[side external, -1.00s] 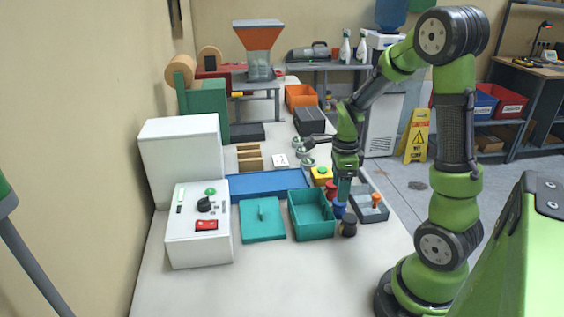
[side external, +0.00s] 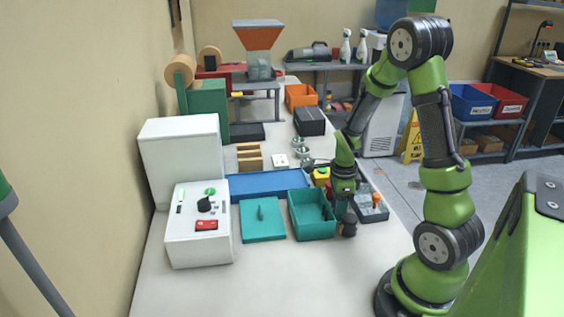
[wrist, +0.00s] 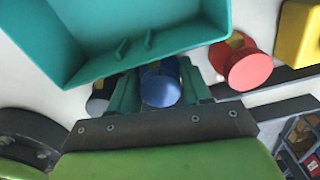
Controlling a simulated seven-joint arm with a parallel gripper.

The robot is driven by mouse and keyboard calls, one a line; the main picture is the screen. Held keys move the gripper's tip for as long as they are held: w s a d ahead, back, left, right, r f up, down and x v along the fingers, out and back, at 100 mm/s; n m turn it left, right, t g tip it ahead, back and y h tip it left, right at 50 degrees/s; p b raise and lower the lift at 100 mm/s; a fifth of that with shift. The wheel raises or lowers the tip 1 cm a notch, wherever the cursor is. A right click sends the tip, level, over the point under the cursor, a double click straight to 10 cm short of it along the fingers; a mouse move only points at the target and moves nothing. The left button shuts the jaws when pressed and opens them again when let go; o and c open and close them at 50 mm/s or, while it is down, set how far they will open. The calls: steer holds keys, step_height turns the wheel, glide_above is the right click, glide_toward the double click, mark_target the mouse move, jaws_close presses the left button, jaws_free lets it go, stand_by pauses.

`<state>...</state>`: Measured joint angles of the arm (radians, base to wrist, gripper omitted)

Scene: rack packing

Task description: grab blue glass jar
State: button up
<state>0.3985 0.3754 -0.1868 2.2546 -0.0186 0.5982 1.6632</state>
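The blue jar (wrist: 161,88) shows in the wrist view between the two teal fingers of my gripper (wrist: 160,84), one finger on each side. The gaps beside it are very narrow, and I cannot tell whether the fingers touch it. In the side view my gripper (side external: 340,208) is low over the table, beside the teal bin's right wall. It hides the blue jar there.
The teal bin (wrist: 140,50) is close by in the wrist view. A red jar (wrist: 246,68) and a yellow block (wrist: 300,32) stand to the right. A black jar (side external: 349,225) stands near my gripper. A grey tray (side external: 375,212) lies to its right.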

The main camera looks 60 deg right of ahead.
steer(key=c, duration=0.5)
steer(key=shift+r, duration=0.15)
